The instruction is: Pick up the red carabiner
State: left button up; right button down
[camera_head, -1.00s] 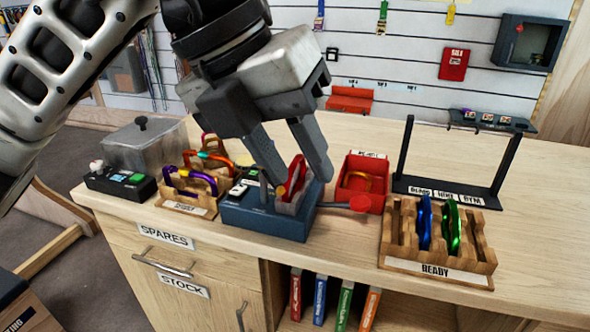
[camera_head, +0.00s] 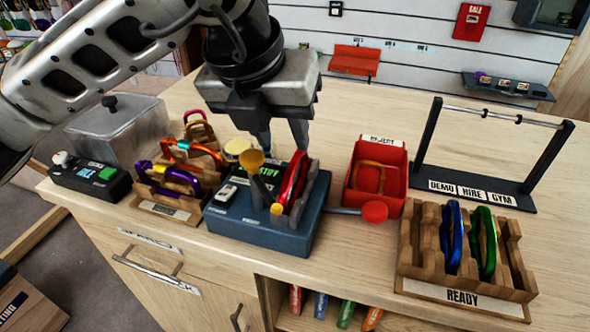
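The red carabiner (camera_head: 291,182) stands upright in the blue-grey tester (camera_head: 262,232) on the counter, beside a small screen with green lettering. My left gripper (camera_head: 282,143) points down from above, just behind the carabiner's top end. Its two fingers are apart and I see nothing held between them. The fingertips are partly hidden by the tester's screen and the carabiner, so I cannot tell whether they touch anything. My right gripper is not in view.
A red tray (camera_head: 396,201) holds an orange carabiner. A wooden rack (camera_head: 412,258) holds blue and green carabiners. A black-posted rail (camera_head: 428,140) stands at the back right.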

aim_at(293, 162)
pick_arm(q)
jog(key=shift+p+x, duration=0.35)
jog(key=shift+x, duration=2.7)
grip_shut()
